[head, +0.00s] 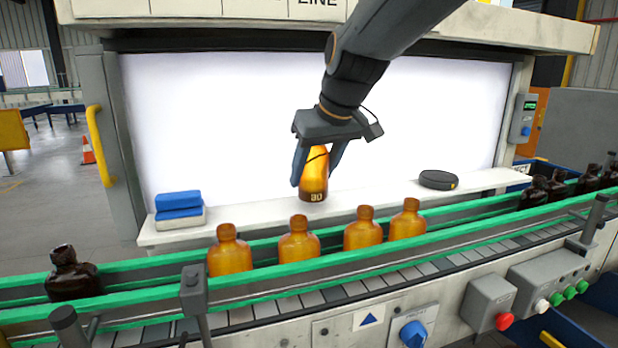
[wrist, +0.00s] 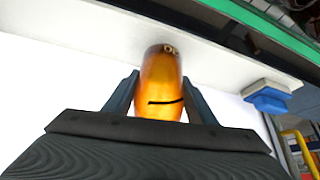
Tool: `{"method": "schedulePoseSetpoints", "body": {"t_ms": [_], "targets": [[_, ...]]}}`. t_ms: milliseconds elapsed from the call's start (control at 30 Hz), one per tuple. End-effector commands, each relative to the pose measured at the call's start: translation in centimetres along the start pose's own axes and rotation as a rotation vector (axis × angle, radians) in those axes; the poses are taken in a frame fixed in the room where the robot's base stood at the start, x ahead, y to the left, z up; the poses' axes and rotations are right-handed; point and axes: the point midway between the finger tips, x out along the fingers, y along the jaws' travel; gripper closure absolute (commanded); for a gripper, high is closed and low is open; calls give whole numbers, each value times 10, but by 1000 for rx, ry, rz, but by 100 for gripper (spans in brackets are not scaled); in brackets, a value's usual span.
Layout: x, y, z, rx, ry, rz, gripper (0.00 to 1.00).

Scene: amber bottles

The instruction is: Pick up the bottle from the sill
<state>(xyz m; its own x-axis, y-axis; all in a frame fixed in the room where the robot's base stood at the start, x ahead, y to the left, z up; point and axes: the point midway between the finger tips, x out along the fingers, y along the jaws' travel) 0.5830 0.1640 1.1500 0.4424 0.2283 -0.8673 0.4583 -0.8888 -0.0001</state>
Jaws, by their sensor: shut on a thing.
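An amber bottle (head: 314,175) is between the two fingers of my gripper (head: 316,168), in front of the bright white panel. My gripper is shut on it from above and covers its top. The bottle hangs upright, with its dark base and a small printed mark near the sill (head: 250,214). I cannot tell for sure whether the base touches the sill or is a little above it. In the wrist view the bottle (wrist: 161,85) sits between both fingers of the gripper (wrist: 160,95), with a dark line across it.
Several amber bottles (head: 299,244) stand in a row on the conveyor between green rails (head: 150,290), in front of the sill. Blue and white blocks (head: 180,208) lie at the sill's left. A black round object (head: 438,180) lies at its right. Dark bottles (head: 72,274) stand at both conveyor ends.

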Motion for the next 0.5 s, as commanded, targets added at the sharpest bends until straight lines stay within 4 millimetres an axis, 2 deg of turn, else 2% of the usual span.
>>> {"method": "schedulePoseSetpoints", "body": {"t_ms": [500], "targets": [[-96, 0, 61, 1, -1, 1, 76]]}}
